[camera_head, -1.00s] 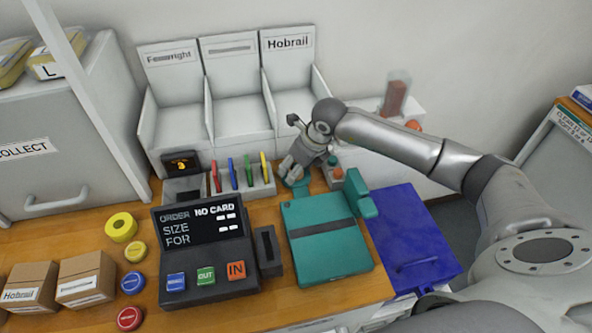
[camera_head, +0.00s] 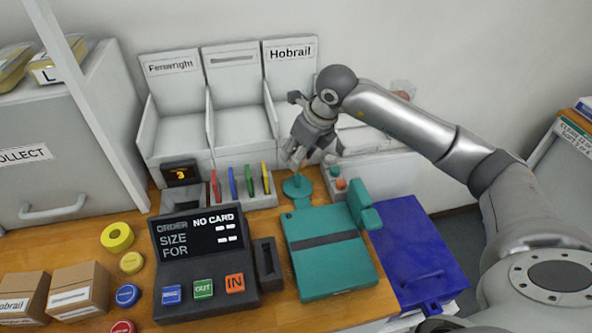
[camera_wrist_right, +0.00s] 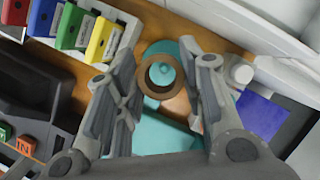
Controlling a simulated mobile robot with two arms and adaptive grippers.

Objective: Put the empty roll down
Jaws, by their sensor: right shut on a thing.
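My right gripper (camera_head: 312,158) is shut on the empty roll, a small brown cardboard ring. The right wrist view shows this roll (camera_wrist_right: 145,84) between the fingertips of the gripper (camera_wrist_right: 165,76). In the head view the gripper hangs over the teal round stand (camera_head: 298,190), and the roll is largely hidden by the fingers. In the wrist view the stand's teal post (camera_wrist_right: 162,72) shows through the ring's hole. I cannot tell whether the ring is still around the post or just above it. My left gripper is not in view.
A teal device (camera_head: 318,276) and a dark order panel (camera_head: 203,237) stand in front. Coloured cards in a rack (camera_head: 233,202) are left of the stand. A yellow roll (camera_head: 117,237) lies at left. White bins (camera_head: 180,140) stand behind; a blue lid (camera_head: 425,262) is at right.

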